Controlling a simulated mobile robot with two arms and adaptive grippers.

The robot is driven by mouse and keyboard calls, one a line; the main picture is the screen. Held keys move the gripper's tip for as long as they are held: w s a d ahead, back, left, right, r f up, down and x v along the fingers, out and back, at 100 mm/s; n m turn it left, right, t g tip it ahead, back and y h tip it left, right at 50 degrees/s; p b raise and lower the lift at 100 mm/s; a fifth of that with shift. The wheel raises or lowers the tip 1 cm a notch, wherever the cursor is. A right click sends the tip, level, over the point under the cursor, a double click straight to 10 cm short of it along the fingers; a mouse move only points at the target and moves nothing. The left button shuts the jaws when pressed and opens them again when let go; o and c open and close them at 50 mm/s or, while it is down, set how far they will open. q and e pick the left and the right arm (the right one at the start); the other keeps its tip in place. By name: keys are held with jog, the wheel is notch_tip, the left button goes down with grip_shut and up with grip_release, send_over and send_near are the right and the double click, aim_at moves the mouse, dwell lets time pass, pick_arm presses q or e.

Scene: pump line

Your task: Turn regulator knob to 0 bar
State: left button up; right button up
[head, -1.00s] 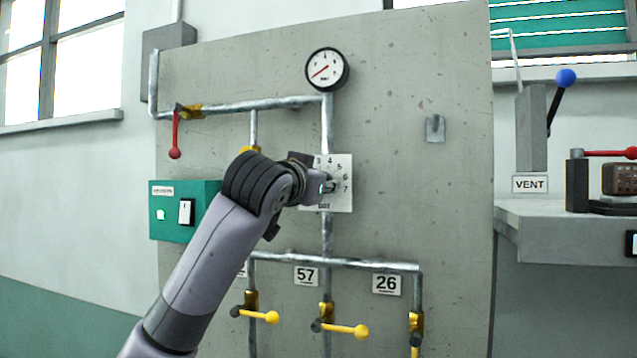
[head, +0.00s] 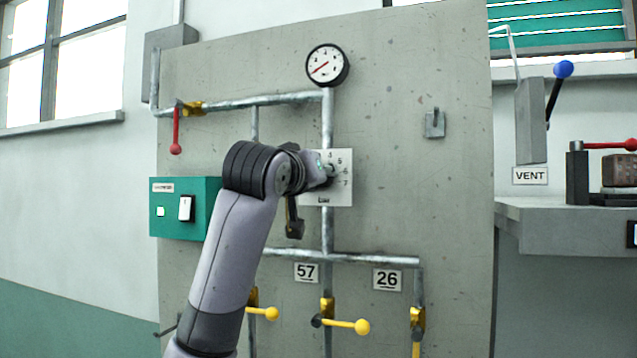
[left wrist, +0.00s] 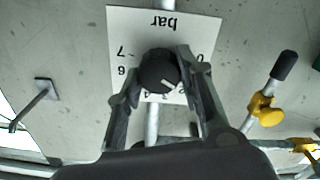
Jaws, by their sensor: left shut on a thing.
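The regulator knob (left wrist: 158,72) is black and round with a white mark. It sits on a white scale plate (left wrist: 190,25) marked "bar", upside down in the left wrist view. The mark points down and right there, roughly towards the low numbers; the exact value is unclear. My left gripper (left wrist: 160,75) is shut on the knob, one finger on each side. In the head view, my left gripper (head: 326,172) is at the plate (head: 341,192) and mostly hides the knob. The round pressure gauge (head: 327,65) above has its red needle pointing lower left. My right gripper is not in view.
Pipes run around the plate on the grey panel (head: 390,150). A red-handled valve (head: 176,145) and a green switch box (head: 165,225) are at left. Yellow-handled valves (head: 345,325) are below. A hook (head: 433,125) is at right, with clear panel between.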

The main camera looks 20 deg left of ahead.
pick_arm(q)
jog(key=n+b, duration=0.1)
jog(key=n, duration=0.7)
jog(key=shift+a+n, duration=0.1)
jog(key=shift+n, duration=0.3)
dwell(0.4)
jog(key=o, duration=1.2)
jog(key=shift+c, duration=0.2)
jog(key=shift+s, duration=0.1)
jog(key=s, duration=1.1)
jog(key=shift+s+a, duration=0.2)
jog(key=shift+s, duration=0.2)
